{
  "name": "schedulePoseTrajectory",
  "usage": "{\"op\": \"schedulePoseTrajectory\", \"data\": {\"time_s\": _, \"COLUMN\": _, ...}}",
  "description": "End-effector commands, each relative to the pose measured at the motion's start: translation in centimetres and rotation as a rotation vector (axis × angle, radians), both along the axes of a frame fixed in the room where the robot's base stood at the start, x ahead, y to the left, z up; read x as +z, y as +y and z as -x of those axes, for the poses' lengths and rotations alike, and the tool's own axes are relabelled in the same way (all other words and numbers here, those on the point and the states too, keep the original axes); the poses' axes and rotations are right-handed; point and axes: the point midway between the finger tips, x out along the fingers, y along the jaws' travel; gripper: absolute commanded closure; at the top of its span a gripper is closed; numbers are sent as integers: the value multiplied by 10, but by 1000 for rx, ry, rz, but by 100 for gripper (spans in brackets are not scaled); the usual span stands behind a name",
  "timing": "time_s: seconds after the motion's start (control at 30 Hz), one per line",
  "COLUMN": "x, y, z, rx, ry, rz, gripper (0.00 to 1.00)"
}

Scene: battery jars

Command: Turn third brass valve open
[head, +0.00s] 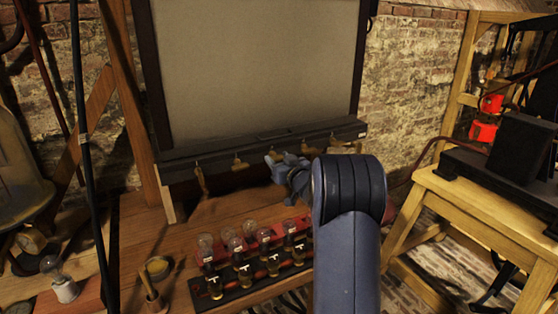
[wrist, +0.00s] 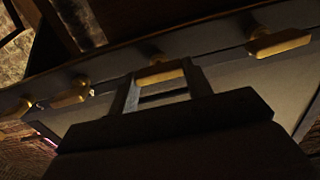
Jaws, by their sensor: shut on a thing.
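A row of brass valves runs along the lower ledge of the big framed panel. The third brass valve from the left is mostly hidden behind my gripper (head: 275,160) in the head view. In the wrist view its handle (wrist: 160,74) lies crosswise between the two fingers of my gripper (wrist: 163,90), which is shut on it. Neighbouring valves show on both sides: one to the left (head: 240,163) and one to the right (head: 307,149). The leftmost valve (head: 201,179) has its handle hanging down.
A rack of glass bulbs and jars (head: 252,259) stands on the bench below the valves. A small cup (head: 157,267) and a glass bulb (head: 58,279) are at left. A wooden table (head: 470,200) with black equipment stands at right.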

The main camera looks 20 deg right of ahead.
Motion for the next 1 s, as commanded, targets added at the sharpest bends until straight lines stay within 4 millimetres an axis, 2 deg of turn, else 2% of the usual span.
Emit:
{"op": "schedulePoseTrajectory", "data": {"time_s": 0.2, "x": 0, "y": 0, "z": 0, "rx": 0, "ry": 0, "rz": 0, "gripper": 76}}
{"op": "schedulePoseTrajectory", "data": {"time_s": 0.53, "x": -2, "y": 0, "z": 0, "rx": 0, "ry": -3, "rz": 60, "gripper": 76}}
{"op": "schedulePoseTrajectory", "data": {"time_s": 0.77, "x": -4, "y": 1, "z": 0, "rx": 0, "ry": -9, "rz": 211, "gripper": 76}}
{"op": "schedulePoseTrajectory", "data": {"time_s": 1.0, "x": -4, "y": 2, "z": 0, "rx": 0, "ry": -17, "rz": 434, "gripper": 76}}
